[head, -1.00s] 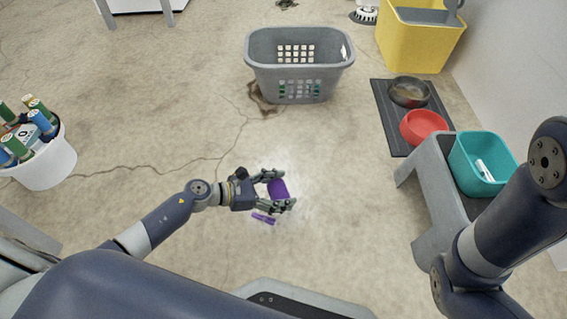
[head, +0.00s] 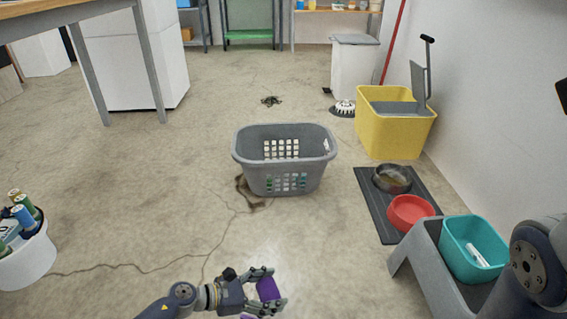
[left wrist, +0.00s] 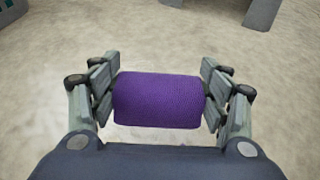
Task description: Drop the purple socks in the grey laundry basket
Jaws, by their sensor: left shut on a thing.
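A purple sock roll (head: 268,289) is between the fingers of my left gripper (head: 274,288), low in the head view. In the left wrist view the purple roll (left wrist: 158,100) lies crosswise, with a finger of my left gripper (left wrist: 160,88) pressed on each end. A second bit of purple (head: 249,317) shows at the bottom edge of the head view, mostly cut off. The grey laundry basket (head: 285,187) stands upright on the floor, ahead of the gripper and apart from it. Its visible inside looks empty. My right gripper is out of view.
A brown cloth-like patch (head: 249,195) lies beside the basket. To the right are a yellow bucket (head: 385,138), a dark mat (head: 374,205) with two bowls, and a teal bin (head: 470,262) on a grey step. A white tub (head: 30,263) stands left. Floor before the basket is clear.

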